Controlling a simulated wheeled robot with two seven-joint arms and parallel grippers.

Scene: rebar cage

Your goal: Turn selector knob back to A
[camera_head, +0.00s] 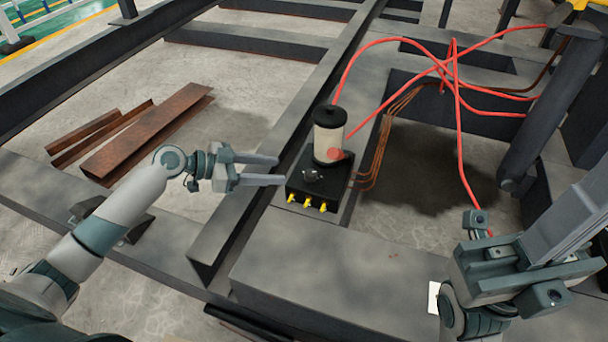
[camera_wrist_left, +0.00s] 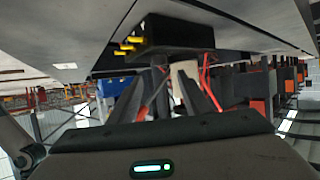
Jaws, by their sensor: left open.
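The selector knob (camera_head: 313,173) is a small dark grey knob on top of a black control box (camera_head: 318,200). The box has yellow connectors (camera_head: 307,203) on its front and a white cylinder (camera_head: 328,140) with a black cap behind the knob. Which letter the knob points at is too small to read. My left gripper (camera_head: 281,170) is open and empty, just left of the knob, fingers pointing at it. In the left wrist view the box (camera_wrist_left: 180,34) appears upside down, beyond the fingers (camera_wrist_left: 178,92). My right gripper (camera_head: 510,268) is at lower right; its jaw gap is unclear.
Red hoses (camera_head: 458,110) loop from the cylinder's area to the right, and copper-coloured lines (camera_head: 382,140) run behind the box. Grey steel beams (camera_head: 250,170) frame the area. Rusty steel pieces (camera_head: 145,140) lie on the floor at left. The plate in front of the box is clear.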

